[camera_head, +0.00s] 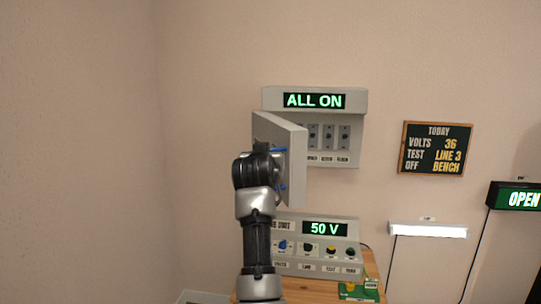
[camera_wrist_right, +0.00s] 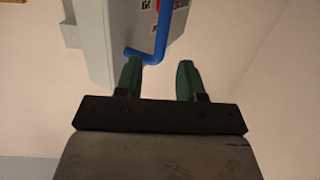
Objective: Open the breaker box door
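The breaker box (camera_head: 314,99) hangs on the wall under a lit "ALL ON" sign, and several switches show inside it. Its grey door (camera_head: 294,165) stands swung partly open, out from the box on the left side. A blue handle (camera_head: 282,187) on the door is partly hidden by my right arm. In the right wrist view the handle (camera_wrist_right: 162,32) is a blue bar with a bent lower end near the left fingertip; I cannot tell if they touch. My right gripper (camera_wrist_right: 159,68) is open, with nothing between its green fingers. My left gripper is not in view.
Below the box, a bench unit (camera_head: 318,262) reading "50 V" stands on a wooden table (camera_head: 372,268), with a small green item (camera_head: 357,290) in front. A chalkboard (camera_head: 435,148), a lamp (camera_head: 428,230) and an "OPEN" sign (camera_head: 516,197) are to the right. The wall at left is bare.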

